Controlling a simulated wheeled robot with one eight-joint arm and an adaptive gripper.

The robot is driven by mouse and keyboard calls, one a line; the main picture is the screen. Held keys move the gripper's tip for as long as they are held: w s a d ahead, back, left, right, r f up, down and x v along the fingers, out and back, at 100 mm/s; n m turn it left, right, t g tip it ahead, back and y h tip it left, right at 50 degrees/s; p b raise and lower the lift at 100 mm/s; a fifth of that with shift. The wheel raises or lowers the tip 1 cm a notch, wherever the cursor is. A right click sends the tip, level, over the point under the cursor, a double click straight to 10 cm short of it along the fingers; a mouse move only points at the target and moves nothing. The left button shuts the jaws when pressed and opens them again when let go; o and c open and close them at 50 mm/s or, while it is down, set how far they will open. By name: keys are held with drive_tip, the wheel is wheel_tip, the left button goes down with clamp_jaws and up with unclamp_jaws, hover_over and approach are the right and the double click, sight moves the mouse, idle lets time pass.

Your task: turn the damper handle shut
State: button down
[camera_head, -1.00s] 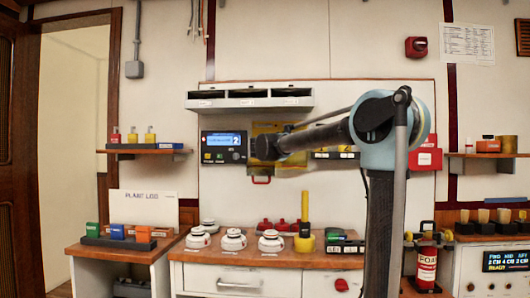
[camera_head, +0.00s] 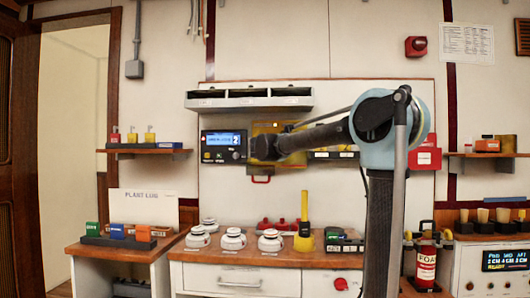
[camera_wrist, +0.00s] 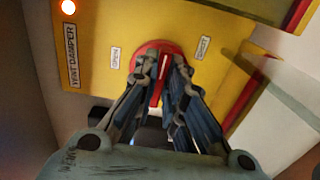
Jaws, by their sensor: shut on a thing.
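The vent damper's yellow panel (camera_wrist: 215,75) fills much of the wrist view, with an OPEN label (camera_wrist: 115,57) on the left and a SHUT label (camera_wrist: 203,47) on the right. The red damper handle (camera_wrist: 157,88) sits between these labels, its bar lying between my fingers. My gripper (camera_wrist: 164,62) is shut on the handle; the fingers hide part of it. In the head view the yellow panel (camera_head: 265,128) shows behind my gripper (camera_head: 254,149), and the handle is hidden there.
A display box (camera_head: 223,146) is just left of the panel. A shelf unit (camera_head: 249,103) hangs above. Below, the counter (camera_head: 250,257) holds several white round pots, red items and a yellow-handled tool (camera_head: 304,225). A fire extinguisher (camera_head: 426,262) stands at right.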

drive_tip(key=shift+d+f, duration=0.15)
drive_tip(key=c, duration=1.7)
unclamp_jaws()
drive_tip(key=s, duration=1.1)
drive_tip(key=shift+s+a, duration=0.25)
drive_tip(key=shift+s, duration=0.15)
drive_tip(key=shift+s, duration=0.1)
